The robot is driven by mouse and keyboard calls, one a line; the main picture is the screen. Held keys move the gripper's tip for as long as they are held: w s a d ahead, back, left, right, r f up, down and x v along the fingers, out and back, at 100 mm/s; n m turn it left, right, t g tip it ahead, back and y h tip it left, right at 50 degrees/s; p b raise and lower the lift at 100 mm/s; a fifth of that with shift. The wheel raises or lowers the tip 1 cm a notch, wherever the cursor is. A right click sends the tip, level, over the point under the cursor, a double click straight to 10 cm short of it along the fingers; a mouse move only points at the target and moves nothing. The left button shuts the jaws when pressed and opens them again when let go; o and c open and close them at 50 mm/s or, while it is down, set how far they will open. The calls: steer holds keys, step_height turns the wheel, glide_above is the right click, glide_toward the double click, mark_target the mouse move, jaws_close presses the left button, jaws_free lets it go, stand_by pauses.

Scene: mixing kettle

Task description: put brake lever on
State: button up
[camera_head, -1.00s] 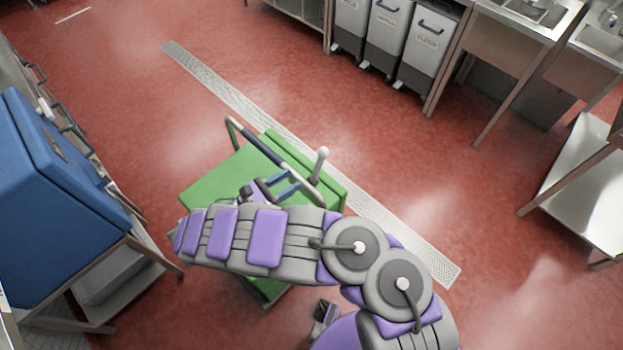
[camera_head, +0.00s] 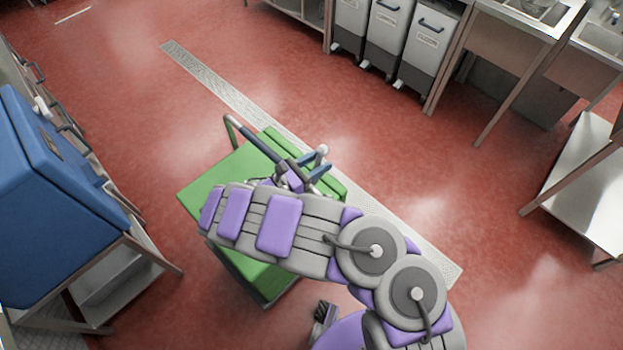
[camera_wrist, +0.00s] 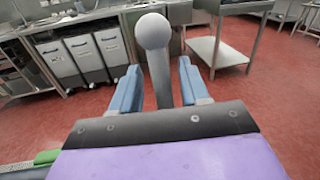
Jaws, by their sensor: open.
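The brake lever is a grey stick with a round light knob (camera_head: 322,150), standing up at the right part of the green cart (camera_head: 222,180). In the wrist view the lever's knob (camera_wrist: 153,31) is large and its shaft (camera_wrist: 160,82) stands between the two blue fingers. My gripper (camera_head: 318,168) is open around the lever, with a gap on both sides of the shaft in the wrist view (camera_wrist: 158,90). In the head view my arm hides the lever's base and part of the cart.
A blue cabinet (camera_head: 50,200) on a metal stand is at the left. White bins (camera_head: 392,40), sinks and a steel table (camera_head: 590,180) stand at the back and right. The red floor around the cart is clear.

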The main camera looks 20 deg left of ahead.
steer(key=shift+b+x, duration=0.35)
steer(key=shift+x, duration=0.65)
